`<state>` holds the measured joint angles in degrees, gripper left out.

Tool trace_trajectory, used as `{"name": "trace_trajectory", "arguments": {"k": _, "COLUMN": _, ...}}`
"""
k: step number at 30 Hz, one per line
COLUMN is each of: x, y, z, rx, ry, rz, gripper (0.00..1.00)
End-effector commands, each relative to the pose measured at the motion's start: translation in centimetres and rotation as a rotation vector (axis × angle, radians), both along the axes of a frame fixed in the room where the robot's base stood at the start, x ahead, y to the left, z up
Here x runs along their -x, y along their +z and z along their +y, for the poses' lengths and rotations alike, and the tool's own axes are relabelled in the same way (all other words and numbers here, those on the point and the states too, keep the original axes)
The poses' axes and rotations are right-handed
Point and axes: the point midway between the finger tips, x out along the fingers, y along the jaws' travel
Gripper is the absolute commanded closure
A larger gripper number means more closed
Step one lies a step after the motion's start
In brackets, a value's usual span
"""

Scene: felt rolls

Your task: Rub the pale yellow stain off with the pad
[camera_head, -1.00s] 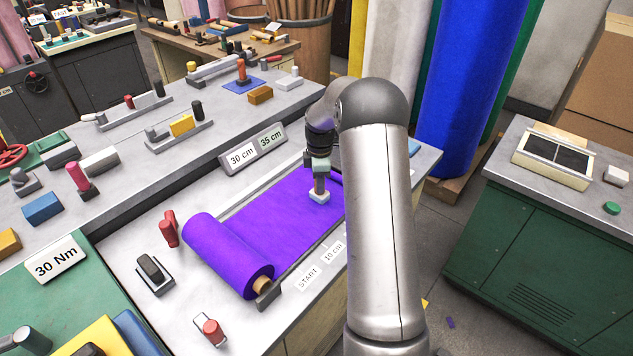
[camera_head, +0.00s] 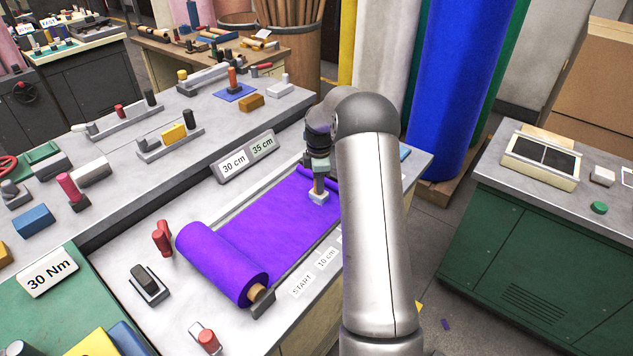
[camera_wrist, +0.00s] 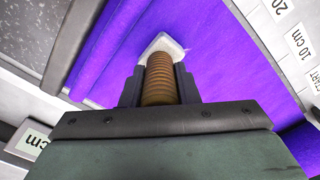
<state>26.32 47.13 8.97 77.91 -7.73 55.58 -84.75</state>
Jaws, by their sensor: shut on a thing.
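The pad (camera_head: 319,198) is a small pale block with a brown ribbed handle (camera_wrist: 160,80). My gripper (camera_head: 318,182) is shut on this handle, and the pad's pale base (camera_wrist: 164,44) points down at the purple felt (camera_head: 285,222). The base looks to be on the felt or just above it; I cannot tell which. No pale yellow stain shows in either view; the pad, gripper and arm hide part of the felt.
The purple felt roll (camera_head: 222,262) lies at the near left end of the sheet. A 30 cm and 35 cm sign (camera_head: 247,157) stands behind it. A red-handled tool (camera_head: 162,238) and a dark block in a holder (camera_head: 148,283) stand to the left.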

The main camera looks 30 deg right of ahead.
Motion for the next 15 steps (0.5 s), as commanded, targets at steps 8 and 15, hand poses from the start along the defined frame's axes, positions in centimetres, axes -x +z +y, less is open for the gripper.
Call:
{"name": "trace_trajectory", "arguments": {"k": 8, "x": 0.6, "y": -0.3, "z": 0.9, "rx": 0.003, "ry": -0.001, "rz": 0.003, "gripper": 0.98}}
{"name": "trace_trajectory", "arguments": {"k": 15, "x": 1.3, "y": -0.2, "z": 2.6, "rx": 0.000, "ry": 0.000, "rz": 0.004, "gripper": 0.98}}
